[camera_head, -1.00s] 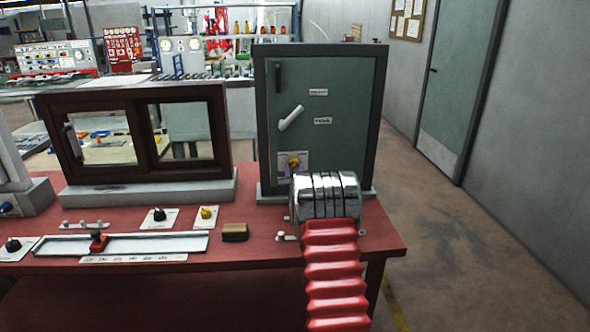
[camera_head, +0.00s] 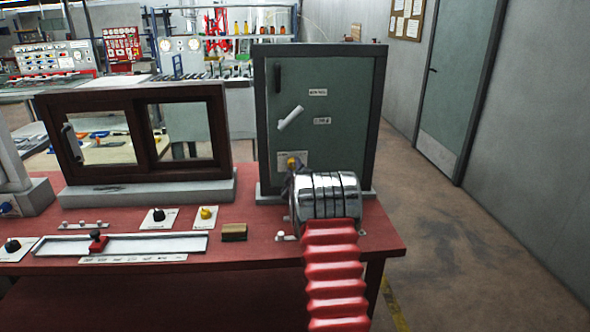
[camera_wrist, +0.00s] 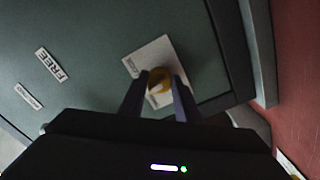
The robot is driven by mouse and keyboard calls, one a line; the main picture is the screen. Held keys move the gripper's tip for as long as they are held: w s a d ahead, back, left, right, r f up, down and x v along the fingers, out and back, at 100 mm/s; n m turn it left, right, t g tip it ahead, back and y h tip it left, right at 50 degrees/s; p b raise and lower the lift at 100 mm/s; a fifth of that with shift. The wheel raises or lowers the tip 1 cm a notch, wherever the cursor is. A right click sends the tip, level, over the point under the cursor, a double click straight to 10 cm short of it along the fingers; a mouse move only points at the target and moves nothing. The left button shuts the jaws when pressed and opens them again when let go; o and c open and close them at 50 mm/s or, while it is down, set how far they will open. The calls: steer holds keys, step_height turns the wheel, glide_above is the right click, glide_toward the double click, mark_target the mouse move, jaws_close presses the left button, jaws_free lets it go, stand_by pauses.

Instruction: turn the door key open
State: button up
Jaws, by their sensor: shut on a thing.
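The yellow door key (camera_head: 292,162) sits on a pale plate (camera_head: 284,157) low on the left of the green cabinet door (camera_head: 340,130). In the wrist view the key (camera_wrist: 159,76) shows between the two dark fingers of my gripper (camera_wrist: 158,92). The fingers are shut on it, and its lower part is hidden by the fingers. The plate (camera_wrist: 138,62) looks tilted in that view. In the head view my metal wrist hides the fingers. A pale lever handle (camera_head: 290,118) slants up to the right on the door, which looks closed.
A dark wooden framed window (camera_head: 140,180) stands left of the cabinet. A slider panel (camera_head: 150,246), knobs (camera_head: 158,215) and a small brown block (camera_head: 233,232) lie on the red table (camera_head: 250,265). The floor (camera_head: 450,240) on the right is clear.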

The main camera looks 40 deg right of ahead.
steer(key=n, duration=0.4)
steer(key=shift+n, duration=0.3)
steer(key=shift+f+n, duration=0.1)
steer(key=shift+n, duration=1.3)
steer(key=o, duration=1.1)
steer(key=shift+s+a, duration=0.1)
steer(key=shift+s, duration=0.05)
steer(key=v, duration=1.3)
steer(key=shift+s+a, duration=0.15)
steer(key=shift+a, duration=0.05)
